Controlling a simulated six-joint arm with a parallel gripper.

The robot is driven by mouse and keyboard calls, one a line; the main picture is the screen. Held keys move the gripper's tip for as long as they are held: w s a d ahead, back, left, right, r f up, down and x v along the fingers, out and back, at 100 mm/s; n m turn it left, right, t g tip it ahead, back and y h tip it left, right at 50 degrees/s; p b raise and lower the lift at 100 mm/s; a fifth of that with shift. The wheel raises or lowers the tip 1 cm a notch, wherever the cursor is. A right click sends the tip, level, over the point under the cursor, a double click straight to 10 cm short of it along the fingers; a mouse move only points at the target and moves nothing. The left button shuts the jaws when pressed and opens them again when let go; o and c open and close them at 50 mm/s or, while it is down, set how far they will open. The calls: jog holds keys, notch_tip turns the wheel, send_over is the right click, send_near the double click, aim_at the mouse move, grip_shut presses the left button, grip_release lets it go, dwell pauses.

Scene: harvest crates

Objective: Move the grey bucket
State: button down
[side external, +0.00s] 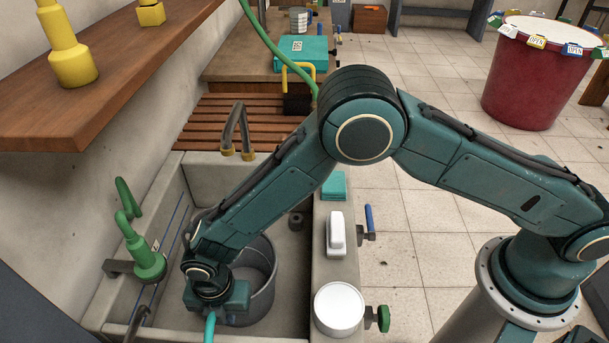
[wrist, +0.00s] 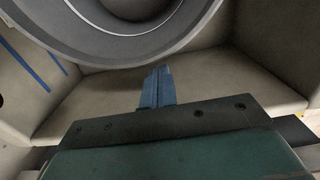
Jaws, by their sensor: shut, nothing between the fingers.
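The grey bucket (side external: 265,290) stands in the sink, partly hidden behind my arm and wrist. In the wrist view its round rim and wall (wrist: 125,48) fill the upper left, with a dark opening. My gripper (wrist: 157,75) is shut and empty, its two blue fingers together just outside the bucket, below its edge in the picture. Whether the fingers touch the bucket cannot be told.
The sink (side external: 200,165) has walls around the bucket. A green tap-like fixture (side external: 148,262) stands at its left. A white round container (side external: 339,307) and a white block (side external: 336,232) sit on the right ledge. A wooden shelf (side external: 130,85) hangs at upper left.

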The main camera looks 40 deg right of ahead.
jog(key=shift+w+d, duration=0.35)
jog(key=shift+w, duration=0.05)
jog(key=w+d, duration=0.7)
jog(key=shift+w+d, duration=0.2)
jog(key=shift+s+a, duration=0.1)
dwell(0.4)
notch_tip(320, 180, up, 10)
jog(key=s+a, duration=0.2)
jog(key=shift+s+a, duration=0.3)
jog(key=shift+s, duration=0.05)
